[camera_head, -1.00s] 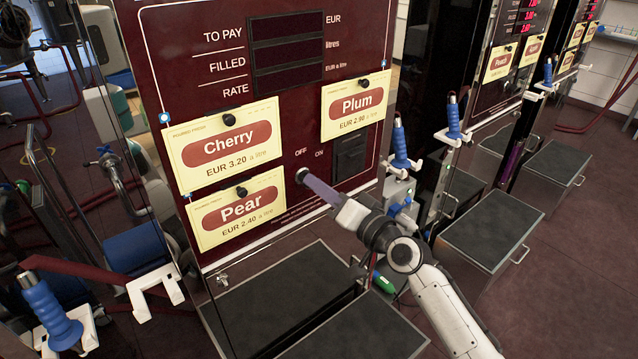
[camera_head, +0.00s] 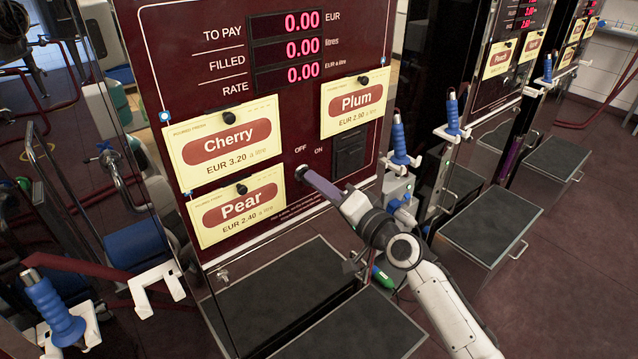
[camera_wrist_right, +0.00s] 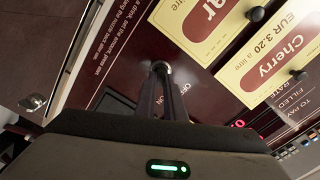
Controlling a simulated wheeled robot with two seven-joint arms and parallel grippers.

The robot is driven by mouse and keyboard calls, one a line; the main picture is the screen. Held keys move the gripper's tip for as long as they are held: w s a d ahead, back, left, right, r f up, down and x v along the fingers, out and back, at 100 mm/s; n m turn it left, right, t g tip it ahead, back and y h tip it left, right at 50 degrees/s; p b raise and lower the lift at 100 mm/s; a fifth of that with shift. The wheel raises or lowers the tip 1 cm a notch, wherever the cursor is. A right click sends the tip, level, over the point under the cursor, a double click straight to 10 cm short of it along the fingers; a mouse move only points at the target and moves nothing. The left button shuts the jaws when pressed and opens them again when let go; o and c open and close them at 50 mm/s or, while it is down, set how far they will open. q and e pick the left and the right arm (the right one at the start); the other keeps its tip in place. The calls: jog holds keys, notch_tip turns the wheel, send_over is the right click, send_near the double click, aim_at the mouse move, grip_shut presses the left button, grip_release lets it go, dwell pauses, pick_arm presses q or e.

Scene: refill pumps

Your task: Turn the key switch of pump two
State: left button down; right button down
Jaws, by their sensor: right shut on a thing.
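The key switch (camera_head: 301,172) sits low on the dark red pump panel (camera_head: 284,137), under the OFF and ON labels. My right gripper (camera_head: 308,176) reaches it from the lower right and is shut on it. In the right wrist view the key switch (camera_wrist_right: 161,67) shows as a small round metal piece between the dark fingertips (camera_wrist_right: 162,80). The fingers largely hide the key itself. The display (camera_head: 290,48) on the panel is lit and reads 0.00 on all three lines. My left gripper is not in view.
Cherry (camera_head: 226,143), Pear (camera_head: 239,206) and Plum (camera_head: 353,105) cards hang around the switch. A black slot (camera_head: 349,150) is to its right. Blue-handled nozzles (camera_head: 399,138) stand farther right. Dark trays (camera_head: 275,290) lie below the panel.

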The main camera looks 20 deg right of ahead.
jog(key=c, duration=1.8)
grip_release()
jog(key=shift+c, duration=0.2)
jog(key=v, duration=1)
jog(key=shift+s+b, duration=0.2)
jog(key=shift+b, duration=0.1)
jog(key=shift+d, duration=0.1)
jog(key=s+a+f+n+g+h, duration=0.1)
jog(key=s+a+f+n+g, duration=0.1)
jog(key=s+f, duration=0.6)
jog(key=s+a+f+n+g+h, duration=0.1)
jog(key=s+a+f+n+g, duration=0.1)
jog(key=s+f+n, duration=0.3)
jog(key=s+a+f+n+g+h, duration=0.1)
jog(key=s+a+f+n+g, duration=0.1)
jog(key=s+f, duration=1)
notch_tip(320, 180, down, 4)
jog(key=shift+a+f+n+g+h, duration=0.35)
jog(key=shift+n+g, duration=0.35)
jog(key=shift+g, duration=0.5)
